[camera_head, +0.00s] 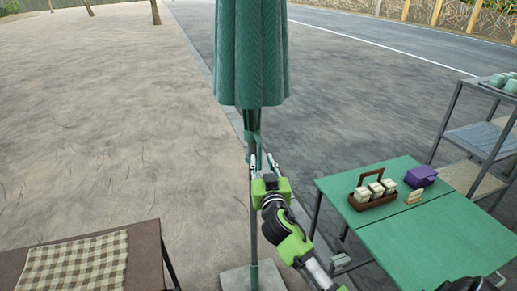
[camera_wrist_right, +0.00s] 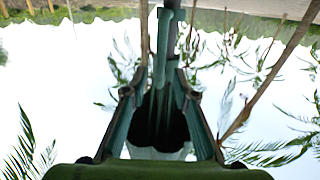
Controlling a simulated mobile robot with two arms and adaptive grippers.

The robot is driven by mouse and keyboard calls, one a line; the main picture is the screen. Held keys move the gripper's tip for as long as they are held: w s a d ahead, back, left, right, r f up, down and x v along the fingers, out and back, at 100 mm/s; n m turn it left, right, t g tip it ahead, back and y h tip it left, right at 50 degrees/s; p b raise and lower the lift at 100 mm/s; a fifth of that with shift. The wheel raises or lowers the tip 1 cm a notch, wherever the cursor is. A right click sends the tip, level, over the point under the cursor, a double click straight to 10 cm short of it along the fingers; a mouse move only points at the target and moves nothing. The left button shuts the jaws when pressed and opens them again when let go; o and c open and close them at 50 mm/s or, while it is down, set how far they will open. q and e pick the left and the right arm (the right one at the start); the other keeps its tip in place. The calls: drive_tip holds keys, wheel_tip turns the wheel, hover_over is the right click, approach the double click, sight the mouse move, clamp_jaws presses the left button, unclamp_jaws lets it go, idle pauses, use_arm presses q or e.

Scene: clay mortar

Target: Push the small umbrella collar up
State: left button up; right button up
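A closed dark green umbrella (camera_head: 252,55) hangs on a thin upright pole (camera_head: 254,225) in the head view. A small green collar (camera_head: 253,136) shows on the pole just below the canopy hem; its outline is hard to make out. My right gripper (camera_head: 263,160) is just below it, fingers pointing up and apart, close to the pole. In the right wrist view, the gripper (camera_wrist_right: 161,95) has its fingers spread, with the dark canopy underside (camera_wrist_right: 158,128) between them and a teal sleeve (camera_wrist_right: 166,45) above. I cannot tell whether they touch the collar. My left gripper is not in view.
A green table (camera_head: 430,235) at the right holds a brown basket (camera_head: 372,202) of pale jars and a purple box (camera_head: 420,176). A grey shelf (camera_head: 478,136) stands behind. A brown table (camera_head: 145,250) with a checked cloth (camera_head: 75,265) is at lower left. Open ground lies at left.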

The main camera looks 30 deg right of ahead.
sight(260, 153)
drive_tip(key=x, duration=0.4)
drive_tip(key=shift+w+r+p, duration=0.15)
drive_tip(key=shift+p, duration=0.25)
drive_tip(key=shift+w+d, duration=0.2)
drive_tip(key=shift+w, duration=0.05)
drive_tip(key=shift+w+d, duration=0.1)
drive_tip(key=shift+w, duration=0.3)
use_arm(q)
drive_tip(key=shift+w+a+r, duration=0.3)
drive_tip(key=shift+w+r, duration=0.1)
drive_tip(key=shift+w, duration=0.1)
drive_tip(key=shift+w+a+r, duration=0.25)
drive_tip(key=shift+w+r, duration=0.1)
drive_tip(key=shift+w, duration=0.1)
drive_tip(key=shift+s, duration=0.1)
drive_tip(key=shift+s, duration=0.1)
use_arm(e)
clamp_jaws()
